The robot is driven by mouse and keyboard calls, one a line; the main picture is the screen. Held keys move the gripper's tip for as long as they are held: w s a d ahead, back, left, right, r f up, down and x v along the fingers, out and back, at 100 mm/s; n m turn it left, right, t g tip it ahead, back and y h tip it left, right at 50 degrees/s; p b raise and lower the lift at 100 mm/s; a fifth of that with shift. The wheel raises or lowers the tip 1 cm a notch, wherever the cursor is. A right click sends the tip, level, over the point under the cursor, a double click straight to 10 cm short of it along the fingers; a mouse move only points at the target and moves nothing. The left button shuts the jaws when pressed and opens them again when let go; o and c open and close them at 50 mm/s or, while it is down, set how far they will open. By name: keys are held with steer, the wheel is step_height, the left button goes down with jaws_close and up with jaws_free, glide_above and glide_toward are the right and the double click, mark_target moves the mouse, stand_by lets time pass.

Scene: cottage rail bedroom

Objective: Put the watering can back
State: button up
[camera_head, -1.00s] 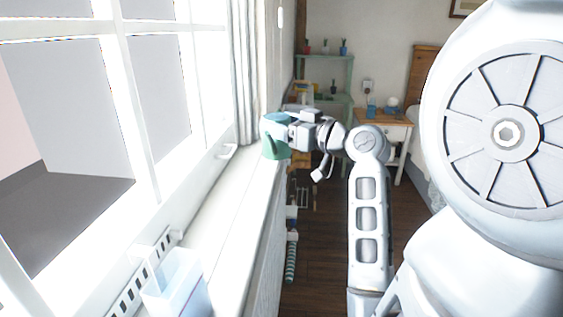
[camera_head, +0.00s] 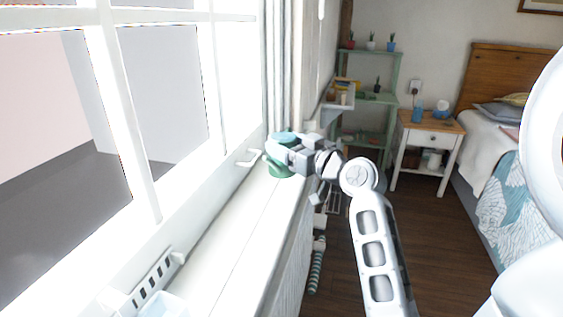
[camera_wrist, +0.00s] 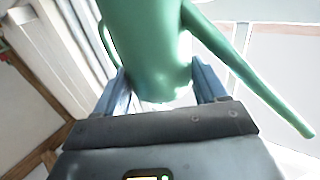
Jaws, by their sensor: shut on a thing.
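The green watering can (camera_head: 281,169) is at the far part of the white window sill in the head view, beside the window frame. My gripper (camera_head: 284,152) is around it. In the wrist view the can (camera_wrist: 150,50) fills the upper middle, with its long spout pointing down to the right and a thin handle at left. My gripper's two fingers (camera_wrist: 165,88) are shut on the can's body from both sides. I cannot tell whether the can's base touches the sill.
The window sill (camera_head: 232,235) is mostly bare, with a pale box (camera_head: 165,305) at its near end. A green shelf (camera_head: 378,98) with small potted plants, a nightstand (camera_head: 430,130) and a bed (camera_head: 510,185) stand beyond. A striped item (camera_head: 315,272) is below the sill.

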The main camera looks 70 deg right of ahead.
mark_target(281, 163)
steer(key=shift+w+a+f, duration=0.1)
steer(key=shift+w+f, duration=0.3)
steer(key=shift+w, duration=0.35)
steer(key=shift+f, duration=2.05)
steer(key=shift+f, duration=0.15)
steer(key=o, duration=1.4)
steer(key=shift+c, duration=0.2)
steer(key=shift+r, duration=0.2)
steer(key=b+v, duration=0.2)
steer(key=v, duration=1)
steer(key=shift+b, duration=0.4)
